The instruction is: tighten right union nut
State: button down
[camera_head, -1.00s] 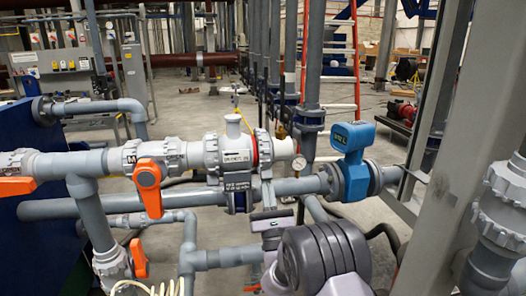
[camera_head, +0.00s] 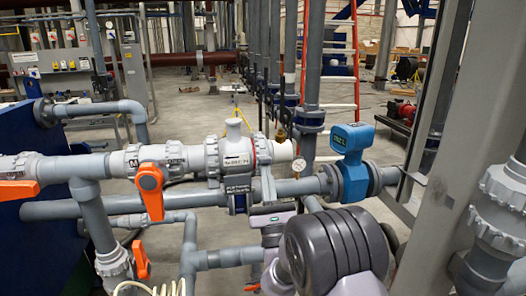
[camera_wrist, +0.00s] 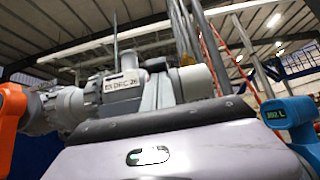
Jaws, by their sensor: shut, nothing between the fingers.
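A grey union valve body (camera_head: 233,155) with a short stub on top sits in the upper pipe run in the head view. The right union nut (camera_head: 262,145) is the ribbed grey ring at its right end, with a thin red line beside it. My gripper (camera_head: 267,182) is shut and empty, its narrow light-grey end just below the nut. I cannot tell whether they touch. In the wrist view, the pale gripper housing with a black edge fills the bottom, and the valve body (camera_wrist: 122,88) with its label shows behind it. The nut is largely hidden there.
An orange valve handle (camera_head: 150,190) hangs left of the valve body. A lower grey pipe (camera_head: 125,204) runs beneath. A grey column (camera_head: 440,190) stands on the right.

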aim_at(263, 158)
notch_tip(263, 158, up, 2)
jog(key=shift+a+r+p, duration=0.1)
jog(key=shift+r+p, duration=0.1)
jog(key=shift+p, duration=0.65)
jog(key=shift+w+a+r+p, duration=0.2)
jog(key=shift+r+p, duration=0.65)
jog(key=shift+p, duration=0.05)
jog(key=shift+w+a+r+p, duration=0.15)
jog(key=shift+r+p, duration=0.7)
jog(key=shift+p, duration=0.05)
notch_tip(263, 158, up, 2)
jog(key=shift+p, duration=0.85)
jog(key=f+b, duration=0.4)
jog(key=b, duration=0.1)
jog(key=shift+s+f, duration=0.35)
jog(key=b+v, duration=0.4)
jog(key=b, duration=0.1)
jog(key=shift+s+f, duration=0.25)
